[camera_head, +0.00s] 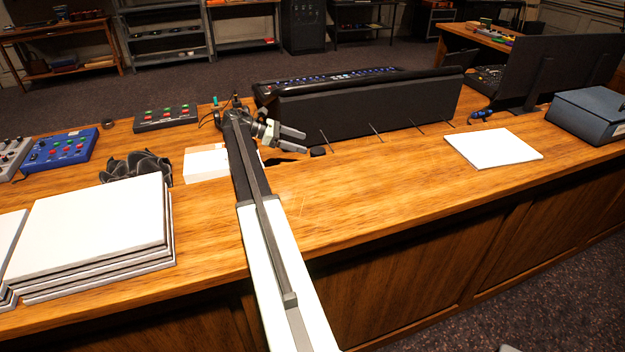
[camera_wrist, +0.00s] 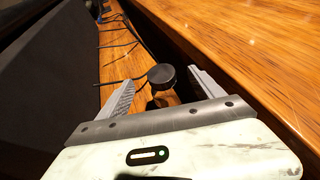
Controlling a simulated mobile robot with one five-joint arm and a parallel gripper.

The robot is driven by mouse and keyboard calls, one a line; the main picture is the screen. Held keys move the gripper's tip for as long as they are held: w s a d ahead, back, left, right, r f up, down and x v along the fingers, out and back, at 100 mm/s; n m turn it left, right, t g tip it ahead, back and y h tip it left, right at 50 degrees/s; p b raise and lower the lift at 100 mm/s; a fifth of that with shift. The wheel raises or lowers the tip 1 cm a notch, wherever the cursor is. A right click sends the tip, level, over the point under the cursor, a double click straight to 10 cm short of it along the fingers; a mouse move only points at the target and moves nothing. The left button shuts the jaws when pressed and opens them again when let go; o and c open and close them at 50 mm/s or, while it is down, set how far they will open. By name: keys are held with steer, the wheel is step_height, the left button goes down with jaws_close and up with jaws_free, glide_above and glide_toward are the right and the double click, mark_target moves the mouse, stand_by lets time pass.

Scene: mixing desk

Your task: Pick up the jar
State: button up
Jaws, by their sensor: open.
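A small jar with a round dark lid (camera_wrist: 163,76) stands on the wooden desk in the wrist view. Its body below the lid looks brownish and is mostly hidden. In the head view a small black shape, which looks like the jar's lid (camera_head: 317,152), lies just past my fingertips. My gripper (camera_head: 304,141) is open and low over the desk, in front of the long mixing console. In the wrist view my gripper (camera_wrist: 161,79) has one finger on each side of the jar, with gaps, and I see no clear contact.
The dark back of the mixing console (camera_head: 370,105) stands close behind my gripper, with thin cables (camera_wrist: 118,45) trailing onto the desk. A stack of white panels (camera_head: 95,225) lies at left, a white sheet (camera_head: 493,148) at right. The front middle of the desk is clear.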

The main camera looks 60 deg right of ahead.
mark_target(313, 150)
step_height(313, 150, down, 2)
steer(key=shift+w, duration=0.1)
steer(key=b+x, duration=0.3)
steer(key=x, duration=0.4)
steer(key=shift+s+d+f, duration=0.1)
steer(key=shift+s+d, duration=0.1)
steer(key=shift+s, duration=0.1)
jaws_close()
